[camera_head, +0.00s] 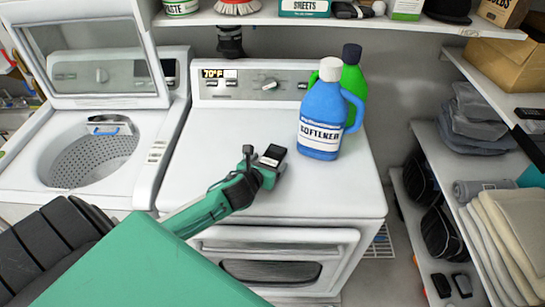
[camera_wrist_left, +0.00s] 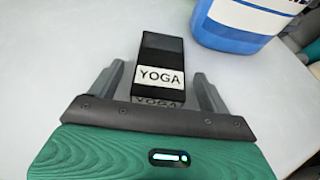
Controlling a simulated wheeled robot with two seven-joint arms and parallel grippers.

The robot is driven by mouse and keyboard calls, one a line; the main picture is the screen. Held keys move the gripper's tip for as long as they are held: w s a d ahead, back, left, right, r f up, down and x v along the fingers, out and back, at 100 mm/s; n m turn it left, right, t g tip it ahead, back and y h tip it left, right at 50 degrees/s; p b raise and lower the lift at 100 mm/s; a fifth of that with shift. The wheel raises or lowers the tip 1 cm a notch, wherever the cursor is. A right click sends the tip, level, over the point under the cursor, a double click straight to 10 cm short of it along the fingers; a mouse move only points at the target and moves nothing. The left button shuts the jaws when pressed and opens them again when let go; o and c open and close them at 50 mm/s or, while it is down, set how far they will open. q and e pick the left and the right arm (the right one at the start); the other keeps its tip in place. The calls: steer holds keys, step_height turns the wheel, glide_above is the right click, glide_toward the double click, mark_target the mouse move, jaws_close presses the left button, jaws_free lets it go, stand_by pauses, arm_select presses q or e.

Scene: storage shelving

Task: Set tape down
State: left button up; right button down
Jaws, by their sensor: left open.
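The tape is a black cassette with a white YOGA label. In the left wrist view the tape (camera_wrist_left: 160,52) sits between the two spread fingers of my left gripper (camera_wrist_left: 158,78), with a gap on each side. In the head view the tape (camera_head: 272,155) is on the white top of the dryer (camera_head: 330,190), near its middle. My left gripper (camera_head: 263,161) is open at the near end of the tape. The tape's underside is hidden. My right gripper is not in view.
A blue softener jug (camera_head: 322,112) stands right of the tape, with a green jug (camera_head: 352,78) behind it. The open washer (camera_head: 95,150) is at the left. A shelf (camera_head: 340,22) runs above. The dryer's top is clear left of the tape.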

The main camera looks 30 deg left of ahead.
arm_select(q)
steer(key=c, duration=1.2)
steer(key=shift+r, duration=0.1)
